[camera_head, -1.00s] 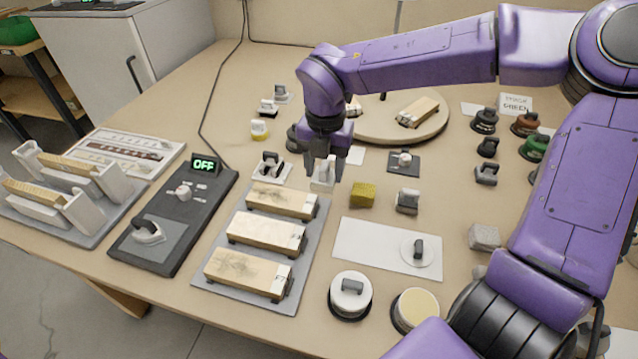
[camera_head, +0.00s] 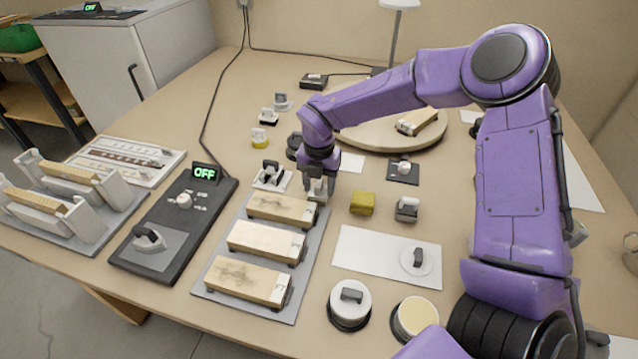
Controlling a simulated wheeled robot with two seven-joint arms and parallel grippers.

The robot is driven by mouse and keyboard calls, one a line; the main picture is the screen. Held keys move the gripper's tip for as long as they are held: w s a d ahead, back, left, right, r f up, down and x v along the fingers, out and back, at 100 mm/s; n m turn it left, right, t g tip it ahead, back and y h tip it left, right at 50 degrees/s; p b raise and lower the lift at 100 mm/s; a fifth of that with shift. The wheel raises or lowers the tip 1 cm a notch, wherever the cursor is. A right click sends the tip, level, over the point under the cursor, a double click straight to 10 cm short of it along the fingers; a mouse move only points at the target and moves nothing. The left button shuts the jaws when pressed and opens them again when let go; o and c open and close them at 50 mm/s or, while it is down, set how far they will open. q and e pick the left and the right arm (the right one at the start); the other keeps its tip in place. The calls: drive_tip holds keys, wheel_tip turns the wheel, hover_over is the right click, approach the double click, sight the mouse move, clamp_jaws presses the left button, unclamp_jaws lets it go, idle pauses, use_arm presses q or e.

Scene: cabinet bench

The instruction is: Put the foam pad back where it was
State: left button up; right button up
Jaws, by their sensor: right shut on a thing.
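My right gripper (camera_head: 318,178) points down in the middle of the bench. It is shut on a small pale grey-white block (camera_head: 318,190), mostly covered by the fingers. The block is right beside the far-right end of the farthest wooden plank (camera_head: 283,208); I cannot tell whether they touch. Whether this block is the foam pad is not clear. A yellow sponge-like block (camera_head: 362,203) and a round pad with a cream top (camera_head: 416,315) stand on the bench. My left gripper is not in view.
Several wooden planks lie on a grey board (camera_head: 215,277). A dark control panel (camera_head: 150,262) reading OFF is to its left. A white sheet with a round pad (camera_head: 360,258), a grey handled block (camera_head: 407,209) and a round wooden board (camera_head: 375,138) are nearby. My right arm hides the right side.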

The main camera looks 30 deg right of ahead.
sight(319, 182)
drive_tip(key=o, duration=1)
drive_tip(key=shift+f, duration=0.15)
wheel_tip(319, 182, up, 12)
drive_tip(key=shift+r+p, duration=0.25)
drive_tip(key=shift+p, duration=0.2)
